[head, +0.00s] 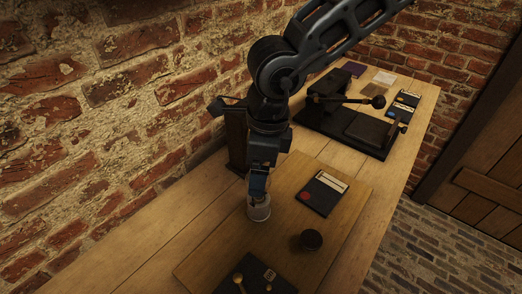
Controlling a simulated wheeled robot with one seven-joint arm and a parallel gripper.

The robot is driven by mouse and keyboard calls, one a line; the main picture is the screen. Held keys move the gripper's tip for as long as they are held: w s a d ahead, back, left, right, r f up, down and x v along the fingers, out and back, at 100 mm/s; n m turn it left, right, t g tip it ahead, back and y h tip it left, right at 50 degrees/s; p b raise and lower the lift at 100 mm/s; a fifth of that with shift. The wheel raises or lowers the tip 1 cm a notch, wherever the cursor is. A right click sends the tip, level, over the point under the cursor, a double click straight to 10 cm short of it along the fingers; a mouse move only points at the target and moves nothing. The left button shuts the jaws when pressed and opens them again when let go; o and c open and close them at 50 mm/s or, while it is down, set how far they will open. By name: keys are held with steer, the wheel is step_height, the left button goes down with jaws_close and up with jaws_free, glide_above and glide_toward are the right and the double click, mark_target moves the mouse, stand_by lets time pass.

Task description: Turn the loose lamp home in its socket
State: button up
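My gripper (258,190) points straight down over the wooden board on the bench. Directly under its fingertips stands a short pale round piece (259,212), perhaps the lamp in its socket. The fingertips meet or overlap its top in this view. I cannot tell whether they are closed on it. Any glass or thread is hidden or too small to make out. A dark round knob-like piece (311,240) stands on the board to the right and nearer; I cannot tell whether it is a socket.
The board (347,208) carries a dark card with a red dot (322,193) and a dark plate with a brass-knobbed lever (255,280). A dark wooden post (237,145) stands close behind my arm. A black apparatus (350,125) fills the far bench. A brick wall borders the left.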

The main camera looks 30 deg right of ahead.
steer(key=shift+a+f, duration=0.1)
steer(key=shift+f, duration=0.4)
steer(key=c, duration=1.2)
steer(key=shift+f+m+b, duration=0.1)
steer(key=shift+m+b, duration=1.8)
steer(key=shift+b, duration=0.9)
steer(key=shift+c, duration=0.3)
steer(key=shift+m+b, duration=1.3)
steer(key=shift+b, duration=0.4)
steer(key=shift+m+t+h+b, duration=0.3)
steer(key=shift+b, duration=0.25)
steer(key=shift+m+h+b, duration=0.3)
steer(key=shift+m+b, duration=2.1)
steer(key=shift+b, duration=1.15)
steer(key=shift+s+m+b, duration=0.1)
steer(key=shift+m+b, duration=0.4)
steer(key=shift+b, duration=0.1)
steer(key=shift+o, duration=0.2)
steer(key=shift+m+b, duration=0.3)
steer(key=shift+b, duration=0.25)
